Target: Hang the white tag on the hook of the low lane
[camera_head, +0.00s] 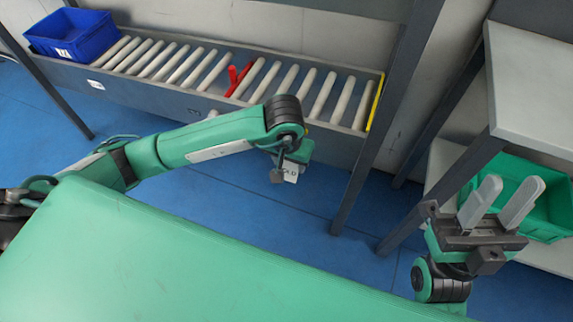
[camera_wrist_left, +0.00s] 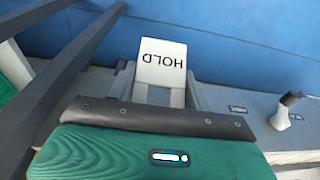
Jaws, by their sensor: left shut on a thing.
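The white tag (camera_head: 291,172) is held at the end of my left arm, in front of the roller lane's right part. In the left wrist view the white tag (camera_wrist_left: 162,62) shows the word HOLD upside down, between the fingers of my left gripper (camera_wrist_left: 160,90), which is shut on it. The low roller lane (camera_head: 140,92) has a short pale peg (camera_head: 212,114) on its front rail, left of the gripper and apart from the tag. A pale peg with a dark tip (camera_wrist_left: 284,110) shows at right in the wrist view. My right gripper (camera_head: 500,205) is open and empty.
A blue bin (camera_head: 72,36) sits at the lane's left end. A red piece (camera_head: 238,80) lies among the rollers, and a yellow strip (camera_head: 375,100) marks the right end. A dark post (camera_head: 375,140) stands right of my left gripper. A green crate (camera_head: 550,205) is on the right shelf.

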